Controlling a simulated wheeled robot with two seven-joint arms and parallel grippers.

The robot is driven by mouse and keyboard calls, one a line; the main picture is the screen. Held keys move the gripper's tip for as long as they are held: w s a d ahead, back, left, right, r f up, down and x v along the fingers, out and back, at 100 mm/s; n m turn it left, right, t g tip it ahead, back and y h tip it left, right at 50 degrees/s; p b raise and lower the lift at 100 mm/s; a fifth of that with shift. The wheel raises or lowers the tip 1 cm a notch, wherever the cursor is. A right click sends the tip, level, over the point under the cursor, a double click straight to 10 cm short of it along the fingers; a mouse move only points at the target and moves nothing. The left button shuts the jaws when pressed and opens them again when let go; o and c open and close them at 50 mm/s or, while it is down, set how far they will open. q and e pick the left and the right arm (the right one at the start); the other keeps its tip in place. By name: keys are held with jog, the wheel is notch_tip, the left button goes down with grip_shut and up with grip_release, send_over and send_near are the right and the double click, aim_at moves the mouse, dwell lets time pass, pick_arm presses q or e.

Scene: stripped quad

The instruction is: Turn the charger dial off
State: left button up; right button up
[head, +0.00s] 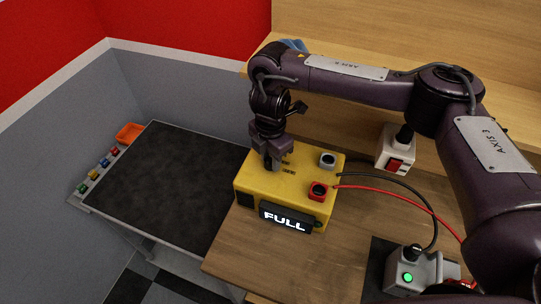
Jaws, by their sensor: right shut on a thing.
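The charger (255,182) is a yellow box on the wooden table, with a lit front display (285,221) reading "FULL". My right gripper (272,166) points down at the left rear part of the charger's top. It is shut on the charger dial, which is mostly hidden by the fingers, so its setting cannot be read. My left gripper is not in view.
Black and red cables run right from the charger to a grey device (412,272) with a green light. A white socket box with a red switch (394,165) is behind.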

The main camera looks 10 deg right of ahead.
jog(key=shift+n, duration=0.6)
jog(key=o, duration=1)
